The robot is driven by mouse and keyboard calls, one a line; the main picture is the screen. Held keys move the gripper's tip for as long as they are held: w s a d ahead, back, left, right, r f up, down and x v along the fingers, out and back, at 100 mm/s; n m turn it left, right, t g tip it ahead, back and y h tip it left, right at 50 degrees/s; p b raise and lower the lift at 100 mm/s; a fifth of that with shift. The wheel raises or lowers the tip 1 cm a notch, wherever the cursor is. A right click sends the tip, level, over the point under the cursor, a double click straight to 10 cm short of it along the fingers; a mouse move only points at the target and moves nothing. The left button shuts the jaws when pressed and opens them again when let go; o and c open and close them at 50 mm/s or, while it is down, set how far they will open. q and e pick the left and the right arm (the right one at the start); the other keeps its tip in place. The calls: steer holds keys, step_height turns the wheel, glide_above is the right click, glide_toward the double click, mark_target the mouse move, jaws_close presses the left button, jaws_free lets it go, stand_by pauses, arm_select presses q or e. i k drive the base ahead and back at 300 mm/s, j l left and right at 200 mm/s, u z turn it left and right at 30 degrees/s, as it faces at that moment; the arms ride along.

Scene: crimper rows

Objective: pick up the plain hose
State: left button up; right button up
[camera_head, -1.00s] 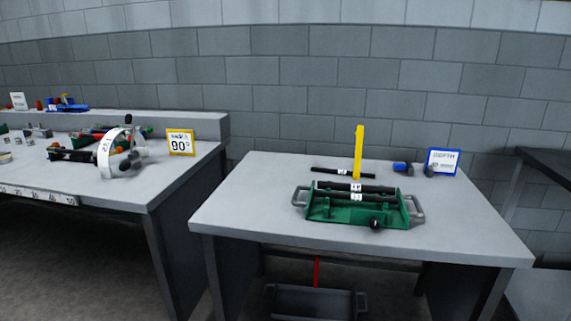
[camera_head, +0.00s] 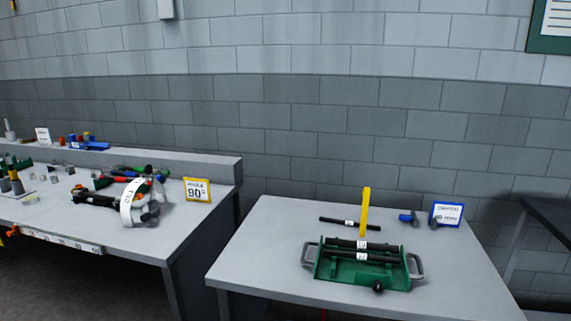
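More black hoses (camera_head: 350,255) with white labels lie in the green tray (camera_head: 335,272), which has grey handles at both ends. I cannot tell at this size which hose is the plain one. A yellow upright post (camera_head: 365,212) stands by the tray's back edge. Neither of my grippers is in view.
A blue-framed sign (camera_head: 447,214) and blue-and-grey fittings (camera_head: 408,218) stand at the back right of the right table (camera_head: 270,240). A gap separates the tables.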

mark_target(322, 219)
steer(key=i+z, duration=0.45)
steer(key=i, duration=0.85)
